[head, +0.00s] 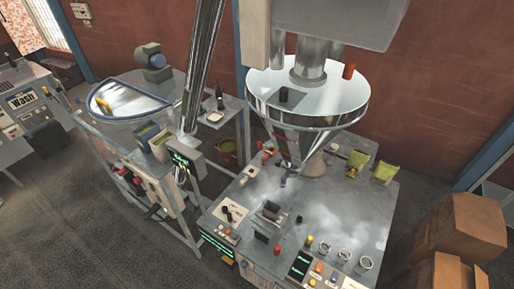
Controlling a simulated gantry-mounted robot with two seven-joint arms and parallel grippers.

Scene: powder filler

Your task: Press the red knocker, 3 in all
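A small red cylinder (348,71) shows at the back of the wide metal hopper (318,98), by its rim. A red fitting (267,155) sits lower, to the left of the hopper's cone. I cannot tell for certain from this view which of these is the red knocker, or whether either is pressed. Neither of my grippers can be made out in the head view.
The filler's table (345,215) holds several small metal cups along its front right and two green scoops (385,171) at the right. Several buttons line its front panel. Cardboard boxes (460,228) stand at the right. A round-topped machine (130,100) stands left.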

